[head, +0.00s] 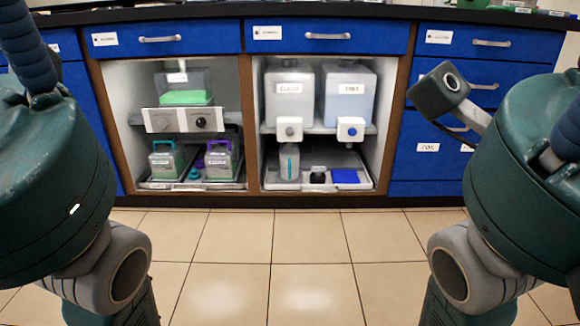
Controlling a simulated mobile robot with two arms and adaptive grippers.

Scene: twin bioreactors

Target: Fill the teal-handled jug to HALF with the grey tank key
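The teal-handled jug (163,164) stands upright on a tray low in the left cabinet bay, under a pale panel. It is clear with a label; its fill level is too small to tell. The panel (181,121) carries a grey key (160,121) at left and a black one (202,122) at right. Above it is a clear tank (198,78) with green liquid in its lower part. Both my arms reach in at the sides, well short of the cabinet. Neither gripper's fingers show.
A purple-handled jug (219,164) stands right of the teal one. The right bay holds CLEAR (289,98) and TINT (350,98) tanks; below are a bottle (289,163), a small black item (318,177) and a blue pad (345,176). The tiled floor (270,245) in front is free.

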